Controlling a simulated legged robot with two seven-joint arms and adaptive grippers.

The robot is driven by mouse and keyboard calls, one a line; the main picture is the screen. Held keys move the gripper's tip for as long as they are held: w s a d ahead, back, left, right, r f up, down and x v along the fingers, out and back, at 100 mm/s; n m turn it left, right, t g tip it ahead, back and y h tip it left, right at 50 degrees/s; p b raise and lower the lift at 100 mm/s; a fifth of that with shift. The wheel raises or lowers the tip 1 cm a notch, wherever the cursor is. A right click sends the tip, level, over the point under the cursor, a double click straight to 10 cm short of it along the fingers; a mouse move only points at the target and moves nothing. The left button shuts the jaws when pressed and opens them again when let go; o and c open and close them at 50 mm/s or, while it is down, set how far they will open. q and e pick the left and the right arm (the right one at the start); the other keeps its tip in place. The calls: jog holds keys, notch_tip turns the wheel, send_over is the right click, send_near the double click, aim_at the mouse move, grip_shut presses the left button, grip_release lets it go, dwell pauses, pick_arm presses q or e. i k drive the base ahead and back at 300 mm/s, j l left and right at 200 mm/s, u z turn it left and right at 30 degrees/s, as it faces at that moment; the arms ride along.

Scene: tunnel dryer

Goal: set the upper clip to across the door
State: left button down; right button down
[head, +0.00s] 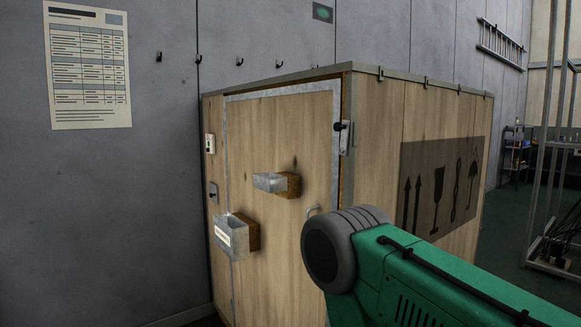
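The wooden door (265,140) of a crate-like dryer box faces me, edged with metal strips, and looks closed. The upper clip appears to be the small metal piece with a dark knob (344,137) at the door's upper right edge. Its metal plate looks upright beside the edge, while the dark knob reaches left toward the door; its exact turn is too small to tell. Any lower clip is hidden or not distinguishable. Neither gripper is in view.
Hooks and a paper sheet (88,66) are on the wall.

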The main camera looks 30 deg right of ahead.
aim_at(344, 127)
jog(key=z, duration=1.2)
